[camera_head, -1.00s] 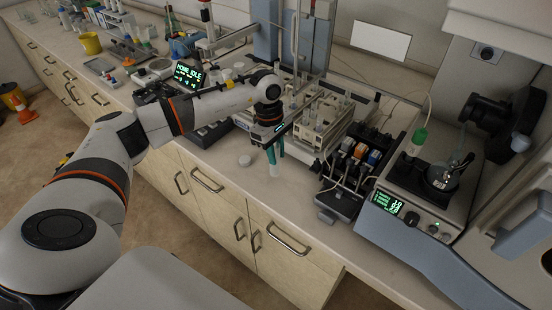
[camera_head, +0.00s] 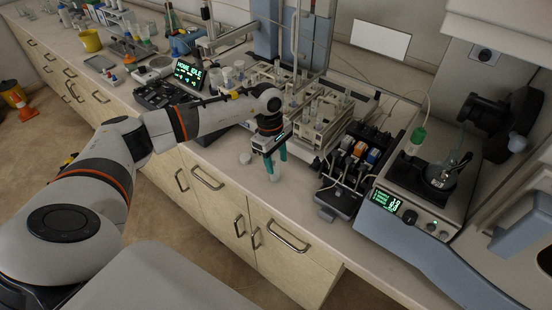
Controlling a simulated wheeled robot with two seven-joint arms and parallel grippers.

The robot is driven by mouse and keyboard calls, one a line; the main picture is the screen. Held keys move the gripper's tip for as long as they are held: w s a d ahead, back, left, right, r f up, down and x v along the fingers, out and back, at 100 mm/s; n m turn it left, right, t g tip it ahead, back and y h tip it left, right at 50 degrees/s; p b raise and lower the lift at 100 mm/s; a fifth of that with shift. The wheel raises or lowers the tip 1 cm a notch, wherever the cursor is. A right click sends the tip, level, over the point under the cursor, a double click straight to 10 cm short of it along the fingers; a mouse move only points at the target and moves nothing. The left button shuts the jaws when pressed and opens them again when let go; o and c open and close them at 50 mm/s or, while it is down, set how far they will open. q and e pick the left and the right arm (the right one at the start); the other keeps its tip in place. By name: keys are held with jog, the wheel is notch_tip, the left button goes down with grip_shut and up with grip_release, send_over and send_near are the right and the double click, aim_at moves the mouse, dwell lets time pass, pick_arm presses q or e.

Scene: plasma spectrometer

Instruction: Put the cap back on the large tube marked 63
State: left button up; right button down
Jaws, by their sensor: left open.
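My left gripper (camera_head: 275,168) is low over the counter near its front edge, pointing down. Its two teal fingers are apart. A small pale piece (camera_head: 274,177) shows at the fingertips, between or just behind them; I cannot tell whether it is a cap or a tube. A small white round piece, like a cap (camera_head: 245,158), lies on the counter to the left of the gripper. No number 63 is readable, so I cannot tell which tube is the large one so marked. My right gripper is not in view.
A rack of tubes (camera_head: 325,115) stands behind the gripper. A black device with coloured blocks (camera_head: 350,165) is to its right, and an instrument with a green display (camera_head: 388,200) farther right. A screen (camera_head: 188,72) stands to the left. The counter strip in front is mostly clear.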

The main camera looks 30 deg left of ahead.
pick_arm(q)
jog(key=shift+r, duration=0.2)
jog(key=shift+w+a+r, duration=0.1)
jog(key=shift+r, duration=0.3)
notch_tip(320, 180, up, 11)
jog(key=a+b, duration=0.1)
jog(key=b, duration=0.1)
jog(key=shift+a+b, duration=0.3)
jog(key=shift+b, duration=0.1)
jog(key=shift+f, duration=0.15)
